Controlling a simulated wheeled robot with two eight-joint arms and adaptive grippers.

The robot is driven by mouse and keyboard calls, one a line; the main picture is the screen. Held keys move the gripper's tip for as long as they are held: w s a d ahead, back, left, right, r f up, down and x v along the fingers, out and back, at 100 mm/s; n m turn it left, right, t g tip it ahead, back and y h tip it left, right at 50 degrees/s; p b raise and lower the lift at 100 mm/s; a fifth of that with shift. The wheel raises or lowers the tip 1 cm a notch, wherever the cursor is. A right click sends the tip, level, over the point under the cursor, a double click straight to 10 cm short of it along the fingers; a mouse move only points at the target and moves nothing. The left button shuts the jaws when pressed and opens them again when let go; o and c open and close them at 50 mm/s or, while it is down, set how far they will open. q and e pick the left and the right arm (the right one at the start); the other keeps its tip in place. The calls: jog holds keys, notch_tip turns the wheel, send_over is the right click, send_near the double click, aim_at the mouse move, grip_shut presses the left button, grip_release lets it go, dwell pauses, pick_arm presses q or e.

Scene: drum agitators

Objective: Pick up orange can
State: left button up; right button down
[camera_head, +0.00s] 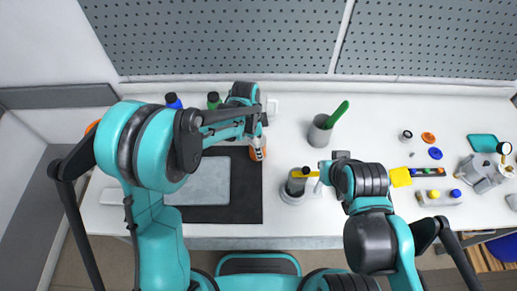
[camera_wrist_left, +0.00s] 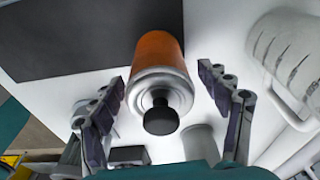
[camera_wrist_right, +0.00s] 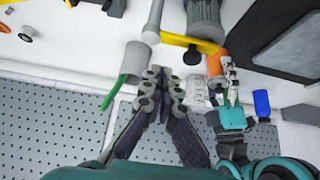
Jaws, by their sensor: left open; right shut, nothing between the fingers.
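The orange can (camera_wrist_left: 158,62), with a grey metal shoulder and a black nozzle, stands on the white bench by the edge of the dark mat. In the head view the can (camera_head: 258,150) is partly hidden by my left gripper (camera_head: 262,138). In the left wrist view my left gripper (camera_wrist_left: 170,98) is open, with one finger on each side of the can and gaps showing between. My right gripper (camera_wrist_right: 163,75) is shut and empty, in front of the bench's grey cup. The can also shows in the right wrist view (camera_wrist_right: 215,65), close to my left gripper.
A grey cup (camera_head: 319,134) with a green handle stands right of the can. A grey cylindrical device (camera_head: 293,187) with a yellow bar is nearer my right gripper. The dark mat (camera_head: 240,205) bears a grey plate. A measuring jug (camera_wrist_left: 285,60) stands right of the left gripper.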

pick_arm(q)
jog(key=shift+d+f, duration=0.1)
jog(key=shift+f, duration=0.6)
jog(key=c, duration=1.4)
